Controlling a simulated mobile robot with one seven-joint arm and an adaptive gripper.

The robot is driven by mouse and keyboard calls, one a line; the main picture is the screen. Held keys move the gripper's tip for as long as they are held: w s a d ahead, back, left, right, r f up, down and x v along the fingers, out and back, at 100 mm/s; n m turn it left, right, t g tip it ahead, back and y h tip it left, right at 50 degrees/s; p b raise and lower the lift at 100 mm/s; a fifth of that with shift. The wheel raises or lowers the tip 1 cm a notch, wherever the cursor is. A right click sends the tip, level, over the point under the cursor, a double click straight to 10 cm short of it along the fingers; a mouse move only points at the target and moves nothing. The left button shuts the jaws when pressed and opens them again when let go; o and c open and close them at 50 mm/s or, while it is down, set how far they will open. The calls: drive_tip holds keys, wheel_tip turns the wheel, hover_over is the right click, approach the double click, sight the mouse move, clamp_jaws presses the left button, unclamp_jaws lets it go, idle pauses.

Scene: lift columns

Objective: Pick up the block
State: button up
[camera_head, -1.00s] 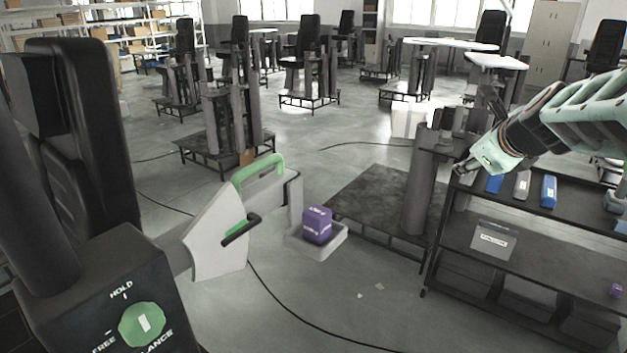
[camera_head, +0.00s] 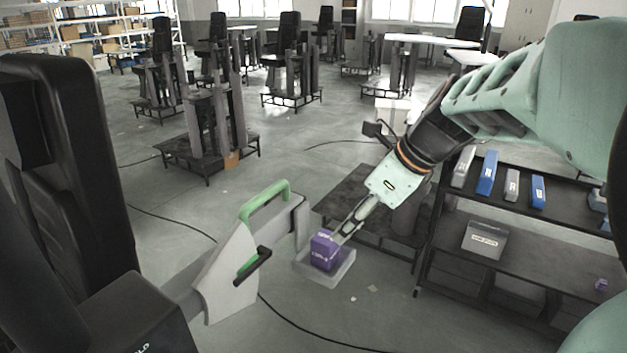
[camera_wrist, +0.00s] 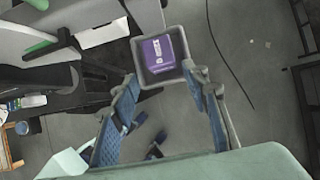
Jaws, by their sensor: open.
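The purple block (camera_head: 324,250) sits in a small light-grey tray (camera_head: 343,275) at the end of the white fixture with the green handle. In the wrist view the block (camera_wrist: 160,55) lies inside the tray's raised rim (camera_wrist: 139,52), ahead of the fingertips. My gripper (camera_head: 345,232) comes down from the upper right, its fingers close to the block and overlapping its right side in the head view. In the wrist view my gripper (camera_wrist: 160,78) is open, its two blue-padded fingers spread apart with nothing between them. Whether a finger touches the block or tray, I cannot tell.
The white fixture (camera_head: 232,275) with its green handle (camera_head: 266,200) stands left of the tray. A dark shelf rack (camera_head: 520,255) with blue and grey items is at the right. A dark platform (camera_head: 345,205) lies behind the tray. A black cable crosses the open floor.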

sight(325, 246)
drive_tip(key=b+x, duration=0.3)
drive_tip(key=x, duration=0.2)
drive_tip(key=shift+s+d+b, duration=0.1)
drive_tip(key=shift+s+b, duration=0.05)
drive_tip(key=shift+b, duration=0.25)
drive_tip(key=b+x, duration=0.5)
drive_tip(key=x, duration=0.1)
drive_tip(key=shift+r, duration=0.1)
clamp_jaws()
drive_tip(key=shift+w+r, duration=0.2)
drive_tip(key=shift+w, duration=0.05)
